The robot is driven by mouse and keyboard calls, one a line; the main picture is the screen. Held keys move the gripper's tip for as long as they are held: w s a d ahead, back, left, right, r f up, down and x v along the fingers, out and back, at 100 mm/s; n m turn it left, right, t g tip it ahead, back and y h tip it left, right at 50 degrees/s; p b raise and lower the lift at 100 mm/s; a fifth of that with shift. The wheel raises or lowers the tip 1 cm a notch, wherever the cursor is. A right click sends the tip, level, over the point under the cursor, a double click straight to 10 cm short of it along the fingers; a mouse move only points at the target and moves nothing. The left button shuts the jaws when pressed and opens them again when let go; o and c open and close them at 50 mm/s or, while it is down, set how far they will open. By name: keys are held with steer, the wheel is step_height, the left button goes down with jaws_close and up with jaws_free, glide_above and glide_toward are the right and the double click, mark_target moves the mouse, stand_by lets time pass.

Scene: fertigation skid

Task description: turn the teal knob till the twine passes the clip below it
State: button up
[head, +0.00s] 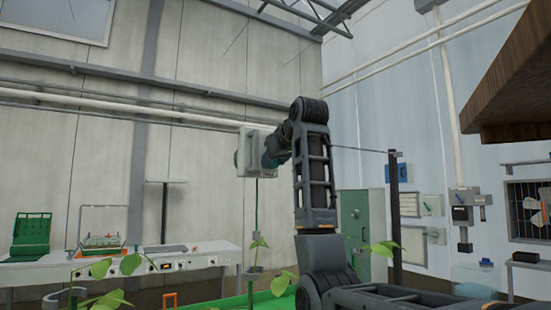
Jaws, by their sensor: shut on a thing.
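A pale box-shaped housing (245,152) hangs left of my arm's end, at mid-height. My gripper (270,152) is at the housing's right side, small and partly hidden by my wrist. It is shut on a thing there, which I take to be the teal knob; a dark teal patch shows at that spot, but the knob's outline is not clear. Green twine (256,205) hangs from below the housing down to a young plant (256,260). I cannot make out the clip at this size.
A dark post (394,215) stands right of my arm with a thin wire running from its top. Leafy plants (100,285) fill the lower front. A white bench (205,257) with equipment is at the back left. A green cabinet (356,220) stands behind my arm.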

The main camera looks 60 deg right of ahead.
steer(key=n+h, duration=0.2)
steer(key=n, duration=0.1)
steer(key=shift+f+g, duration=0.1)
steer(key=shift+g, duration=0.3)
steer(key=n+h, duration=0.2)
steer(key=n, duration=0.2)
steer(key=shift+w+a+f, duration=0.1)
steer(key=shift+f, duration=0.05)
steer(key=n, duration=0.2)
steer(key=n+t+h+b, duration=0.1)
steer(key=n, duration=0.1)
steer(key=shift+f+n+h, duration=0.15)
steer(key=shift+n+h, duration=0.15)
steer(key=n+t, duration=0.1)
steer(key=n, duration=0.1)
steer(key=n+h+b, duration=0.1)
steer(key=n, duration=0.2)
steer(key=shift+f+t, duration=0.1)
steer(key=shift+t, duration=0.3)
steer(key=o, duration=1.1)
steer(key=shift+c, duration=0.2)
